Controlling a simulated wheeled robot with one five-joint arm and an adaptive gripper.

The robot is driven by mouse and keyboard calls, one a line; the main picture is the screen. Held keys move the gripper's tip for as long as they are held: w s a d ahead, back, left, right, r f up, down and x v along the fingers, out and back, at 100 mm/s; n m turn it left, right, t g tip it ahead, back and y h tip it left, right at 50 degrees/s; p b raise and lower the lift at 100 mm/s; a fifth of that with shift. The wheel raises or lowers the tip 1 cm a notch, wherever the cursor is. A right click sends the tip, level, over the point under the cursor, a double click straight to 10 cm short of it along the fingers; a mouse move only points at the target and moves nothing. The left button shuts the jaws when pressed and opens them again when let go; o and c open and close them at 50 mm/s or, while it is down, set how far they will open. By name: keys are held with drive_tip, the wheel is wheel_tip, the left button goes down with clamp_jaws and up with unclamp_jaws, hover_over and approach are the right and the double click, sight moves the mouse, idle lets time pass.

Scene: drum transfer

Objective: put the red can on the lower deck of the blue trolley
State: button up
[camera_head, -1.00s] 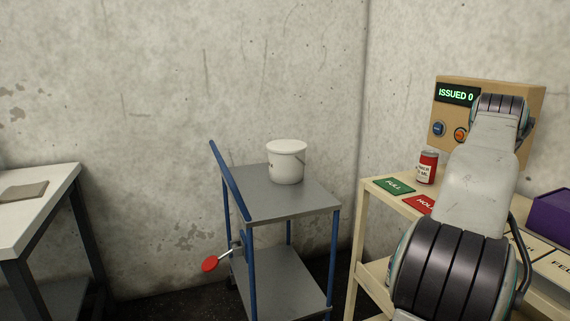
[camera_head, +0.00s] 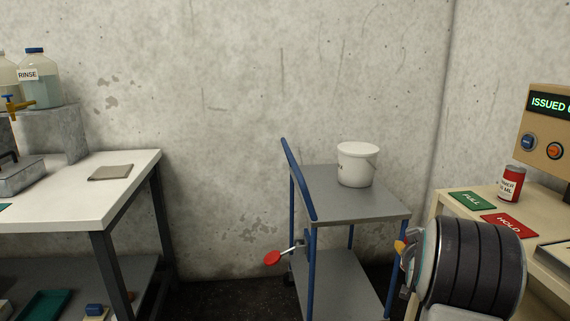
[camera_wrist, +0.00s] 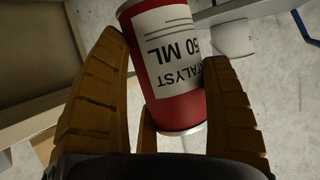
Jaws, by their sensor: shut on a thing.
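In the wrist view, my gripper (camera_wrist: 166,62) is shut on a red can (camera_wrist: 172,110) with a white label reading CATALYST and 50 ML. The can lies between the brown fingers and appears upside down in that picture. In the head view the held can is hidden. The blue trolley (camera_head: 311,262) stands mid-right against the wall, with a grey upper deck (camera_head: 350,205) and a bare-looking grey lower deck (camera_head: 345,285). A second red can (camera_head: 512,184) stands upright on the cream bench at the right.
A white bucket (camera_head: 357,166) stands on the trolley's upper deck. A red-ended lever (camera_head: 272,258) sticks out at its left. The cream bench carries a green FULL card (camera_head: 473,200) and a red HOLD card (camera_head: 503,225). A white table (camera_head: 75,212) stands left, with open floor between.

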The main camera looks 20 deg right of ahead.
drive_tip(key=w+a+f+n+t+y, duration=0.1)
drive_tip(key=w+a+f+n+y, duration=0.1)
drive_tip(key=a+f, duration=0.4)
drive_tip(key=w+a+f+n+t+y, duration=0.1)
drive_tip(key=w+a+f, duration=0.4)
drive_tip(key=a, duration=0.9)
drive_tip(key=w+a+f+n+t+y, duration=0.1)
drive_tip(key=w+a+f+n+y, duration=0.3)
drive_tip(key=a+f, duration=0.3)
drive_tip(key=a, duration=0.4)
drive_tip(key=shift+f+t, duration=0.25)
drive_tip(key=shift+t, duration=0.15)
drive_tip(key=a, duration=0.2)
drive_tip(key=a+n+y, duration=0.1)
drive_tip(key=a, duration=0.2)
drive_tip(key=a+f+n+y, duration=0.1)
drive_tip(key=a, duration=0.2)
drive_tip(key=shift+w+a, duration=0.15)
drive_tip(key=shift+w, duration=0.15)
wheel_tip(320, 180, up, 20)
drive_tip(key=p, duration=2)
drive_tip(key=shift+a+r+p, duration=0.15)
drive_tip(key=shift+r+p, duration=0.1)
drive_tip(key=shift+p, duration=0.05)
